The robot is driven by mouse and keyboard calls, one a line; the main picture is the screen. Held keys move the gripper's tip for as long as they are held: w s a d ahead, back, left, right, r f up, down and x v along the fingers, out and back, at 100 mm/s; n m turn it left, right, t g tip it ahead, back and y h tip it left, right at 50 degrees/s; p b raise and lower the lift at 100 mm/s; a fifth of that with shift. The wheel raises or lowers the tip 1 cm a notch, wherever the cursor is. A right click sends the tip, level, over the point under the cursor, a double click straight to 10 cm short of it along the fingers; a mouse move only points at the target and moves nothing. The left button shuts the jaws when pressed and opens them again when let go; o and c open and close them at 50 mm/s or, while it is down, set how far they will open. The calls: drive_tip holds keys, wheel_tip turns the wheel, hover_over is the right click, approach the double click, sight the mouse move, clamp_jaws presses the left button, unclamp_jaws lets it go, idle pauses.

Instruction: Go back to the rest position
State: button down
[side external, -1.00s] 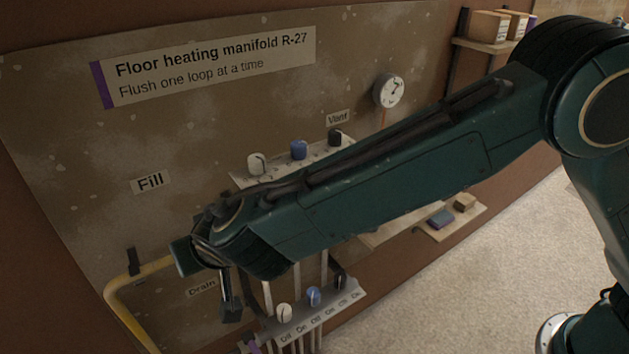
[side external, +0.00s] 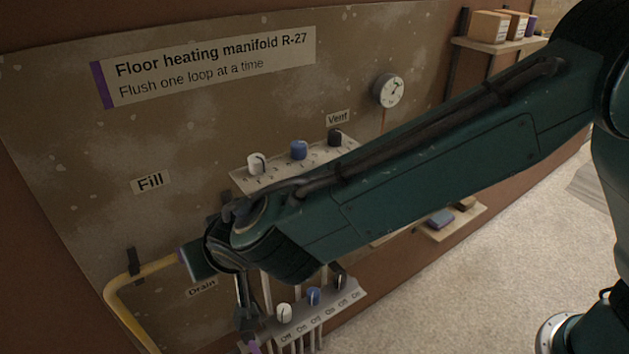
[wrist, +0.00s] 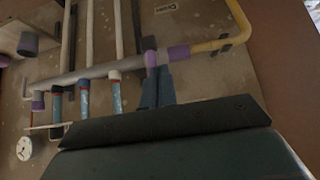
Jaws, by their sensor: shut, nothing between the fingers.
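My gripper (side external: 247,320) is shut and empty. In the side view it hangs below my wrist, left of the lower row of knobs, and partly overlaps the lower rail (side external: 325,310) in the picture. In the wrist view the fingers of my gripper (wrist: 157,68) lie together near a purple pipe collar (wrist: 179,52). I cannot tell whether they touch anything. The lower rail carries a white knob (side external: 284,313), a blue knob (side external: 314,296) and a dark knob (side external: 341,280).
An upper shelf holds a white knob (side external: 257,163), a blue knob (side external: 299,150) and a dark knob (side external: 335,137). A yellow pipe (side external: 150,271) runs at lower left. A gauge (side external: 389,90) and boxes (side external: 488,25) are at right. Pale floor (side external: 480,290) is open at right.

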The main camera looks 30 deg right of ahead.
drive_tip(key=s+d+r+g, duration=0.15)
drive_tip(key=d+r, duration=0.25)
drive_tip(key=d, duration=0.4)
drive_tip(key=s+d+r, duration=0.2)
drive_tip(key=d+r, duration=0.3)
drive_tip(key=d, duration=0.4)
drive_tip(key=s+d+r, duration=0.1)
drive_tip(key=d+r, duration=0.3)
drive_tip(key=d, duration=0.4)
drive_tip(key=s+d, duration=0.6)
drive_tip(key=s, duration=0.4)
drive_tip(key=s+d, duration=0.7)
drive_tip(key=s, duration=0.3)
drive_tip(key=shift+s+d+f+g, duration=0.15)
drive_tip(key=shift+s+d+g, duration=0.1)
drive_tip(key=shift+s+g, duration=0.2)
